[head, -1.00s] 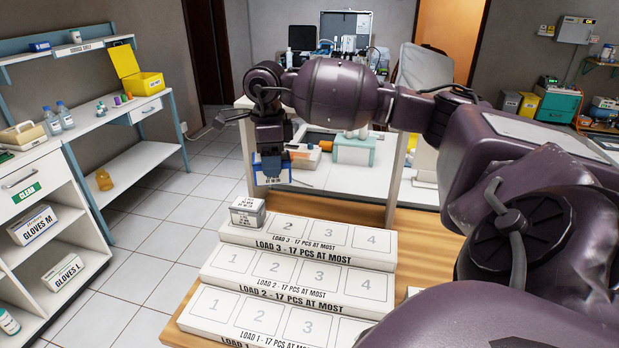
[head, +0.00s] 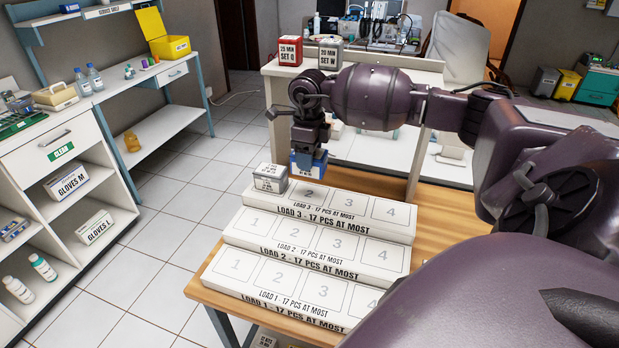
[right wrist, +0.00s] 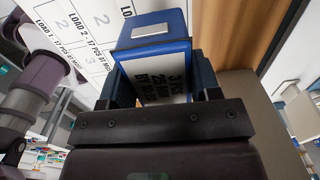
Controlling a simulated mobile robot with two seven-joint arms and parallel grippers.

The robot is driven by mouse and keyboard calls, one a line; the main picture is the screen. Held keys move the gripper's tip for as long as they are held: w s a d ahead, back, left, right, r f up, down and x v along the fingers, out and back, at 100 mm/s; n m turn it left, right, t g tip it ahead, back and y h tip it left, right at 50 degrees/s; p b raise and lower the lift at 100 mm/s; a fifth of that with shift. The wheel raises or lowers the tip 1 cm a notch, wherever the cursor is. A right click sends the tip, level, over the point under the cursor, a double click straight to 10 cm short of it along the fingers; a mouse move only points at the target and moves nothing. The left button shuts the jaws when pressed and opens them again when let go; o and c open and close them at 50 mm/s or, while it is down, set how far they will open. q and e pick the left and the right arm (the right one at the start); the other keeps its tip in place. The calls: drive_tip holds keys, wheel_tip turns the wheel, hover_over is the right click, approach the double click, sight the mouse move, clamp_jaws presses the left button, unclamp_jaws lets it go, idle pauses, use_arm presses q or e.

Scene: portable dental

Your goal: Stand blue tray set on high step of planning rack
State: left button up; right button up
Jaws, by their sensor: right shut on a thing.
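The blue tray set (head: 308,167), a small blue box with a white printed label, is held in my right gripper (head: 309,152). In the right wrist view the blue tray set (right wrist: 158,35) sits between the two fingers, label toward the camera. The planning rack (head: 322,266) is a white three-step stand with numbered squares. Its high step (head: 345,222) is marked Load 3. The blue set is at the high step near square 2; whether it touches the surface I cannot tell. My left gripper is not in view.
A grey-white set (head: 270,178) stands on square 1 of the high step, just left of the blue set. Squares 3 and 4 are clear. A red set (head: 289,52) and a grey set (head: 330,53) stand on the white shelf unit behind. The rack rests on a wooden table (head: 441,215).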

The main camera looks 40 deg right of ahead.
drive_tip(key=shift+f, duration=3.7)
drive_tip(key=shift+f, duration=0.2)
drive_tip(key=o, duration=1)
drive_tip(key=shift+o, duration=0.2)
drive_tip(key=shift+r, duration=0.2)
wheel_tip(320, 180, up, 12)
